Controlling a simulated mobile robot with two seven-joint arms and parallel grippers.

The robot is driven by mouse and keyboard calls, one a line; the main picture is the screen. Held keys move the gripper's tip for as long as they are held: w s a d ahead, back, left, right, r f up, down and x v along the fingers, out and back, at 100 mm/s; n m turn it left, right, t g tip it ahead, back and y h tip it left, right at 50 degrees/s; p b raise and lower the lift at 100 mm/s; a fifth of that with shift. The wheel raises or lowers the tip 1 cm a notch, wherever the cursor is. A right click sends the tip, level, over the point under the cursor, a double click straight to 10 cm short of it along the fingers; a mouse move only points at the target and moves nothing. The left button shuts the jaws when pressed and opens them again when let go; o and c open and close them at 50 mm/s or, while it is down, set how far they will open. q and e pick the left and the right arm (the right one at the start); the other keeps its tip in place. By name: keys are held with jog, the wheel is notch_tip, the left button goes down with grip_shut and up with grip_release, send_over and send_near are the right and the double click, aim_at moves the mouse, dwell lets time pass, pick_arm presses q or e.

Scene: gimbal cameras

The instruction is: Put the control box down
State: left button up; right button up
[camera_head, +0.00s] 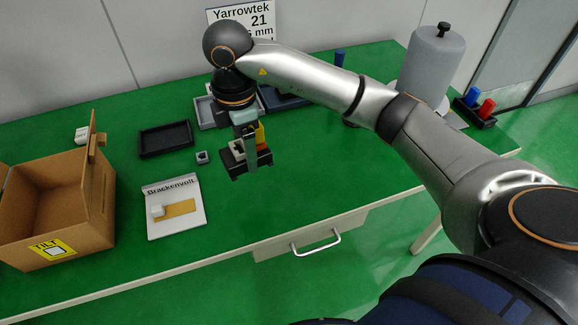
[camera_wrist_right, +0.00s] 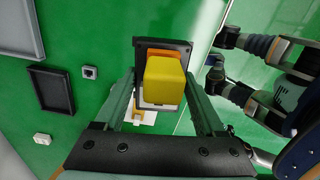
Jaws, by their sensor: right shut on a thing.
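My right gripper (camera_head: 250,158) is shut on the control box, which has a black base (camera_head: 262,160) with a yellow part and a pale part on top. In the head view it hangs over the green table (camera_head: 330,170), right of the Brackenvolt board; I cannot tell the gap under it. In the right wrist view the yellow top (camera_wrist_right: 165,82) lies between the two fingers and the dark base shows behind it.
An open cardboard box (camera_head: 88,238) stands at the left. The white Brackenvolt board (camera_head: 190,228), a black tray (camera_head: 165,154) and a small grey cube (camera_head: 202,157) lie nearby. A grey cylinder (camera_head: 430,70) stands at the back right. The table's right front is clear.

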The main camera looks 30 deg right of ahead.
jog(key=shift+m, duration=0.7)
jog(key=shift+w+d+f, duration=0.2)
jog(key=shift+d, duration=0.1)
send_near(285, 159)
jog(key=s+a+r, duration=0.2)
jog(key=a, duration=0.2)
jog(key=d+f, duration=0.1)
jog(key=w+d+f, duration=0.1)
jog(key=d+f, duration=0.1)
jog(key=shift+w+f, duration=0.25)
jog(key=shift+f, duration=0.15)
jog(key=shift+w+d+f, duration=0.25)
jog(key=shift+d+f, duration=0.25)
jog(key=shift+f, duration=0.25)
jog(key=shift+f+p, duration=0.3)
jog(key=shift+f, duration=1.25)
